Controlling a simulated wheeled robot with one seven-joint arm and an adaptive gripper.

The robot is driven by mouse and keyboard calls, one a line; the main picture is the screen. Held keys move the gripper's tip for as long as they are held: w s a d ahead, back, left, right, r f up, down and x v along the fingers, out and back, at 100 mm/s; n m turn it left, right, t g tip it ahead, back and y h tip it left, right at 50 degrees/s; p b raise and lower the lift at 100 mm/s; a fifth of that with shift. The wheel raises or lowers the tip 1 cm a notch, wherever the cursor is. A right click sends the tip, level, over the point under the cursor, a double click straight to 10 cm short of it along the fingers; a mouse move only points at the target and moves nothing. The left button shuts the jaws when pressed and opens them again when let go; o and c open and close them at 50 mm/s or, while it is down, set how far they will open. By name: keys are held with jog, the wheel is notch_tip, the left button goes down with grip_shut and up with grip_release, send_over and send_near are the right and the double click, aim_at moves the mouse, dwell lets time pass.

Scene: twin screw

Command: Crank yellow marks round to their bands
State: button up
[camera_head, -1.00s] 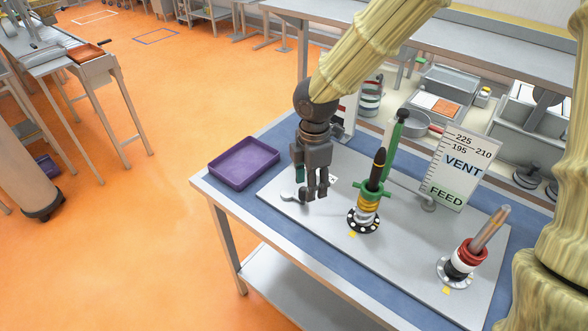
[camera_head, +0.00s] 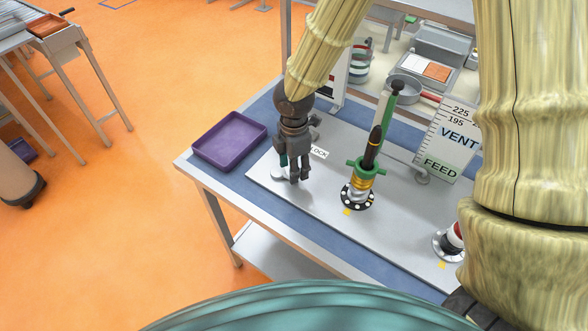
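A screw post with a green collar, brass-coloured body and black-tipped lever (camera_head: 360,185) stands on a black dotted ring (camera_head: 358,202), with a yellow mark (camera_head: 347,212) on the plate at its front. A second post (camera_head: 453,237) with red, white and black bands is mostly hidden behind my arm; a yellow mark (camera_head: 441,265) lies in front of it. My gripper (camera_head: 297,178) points down over the plate, left of the green-collared post and apart from it. Its fingers hang near a grey round piece (camera_head: 281,173); whether they touch it or hold anything is unclear.
A purple tray (camera_head: 230,141) sits at the table's left. A label ending "LOCK" (camera_head: 319,153) lies right of my gripper.

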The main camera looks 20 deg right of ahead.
jog(key=shift+w+f, duration=0.25)
jog(key=shift+f, duration=0.3)
jog(key=shift+s+f, duration=0.1)
jog(key=shift+f, duration=0.1)
jog(key=shift+s+f, duration=0.1)
jog(key=shift+s, duration=0.85)
jog(key=shift+w+f, duration=0.35)
jog(key=shift+w, duration=0.35)
jog(key=shift+c, duration=0.5)
jog(key=shift+s+r, duration=0.25)
jog(key=shift+s, duration=0.1)
jog(key=c, duration=0.7)
jog(key=shift+w, duration=0.1)
grip_shut()
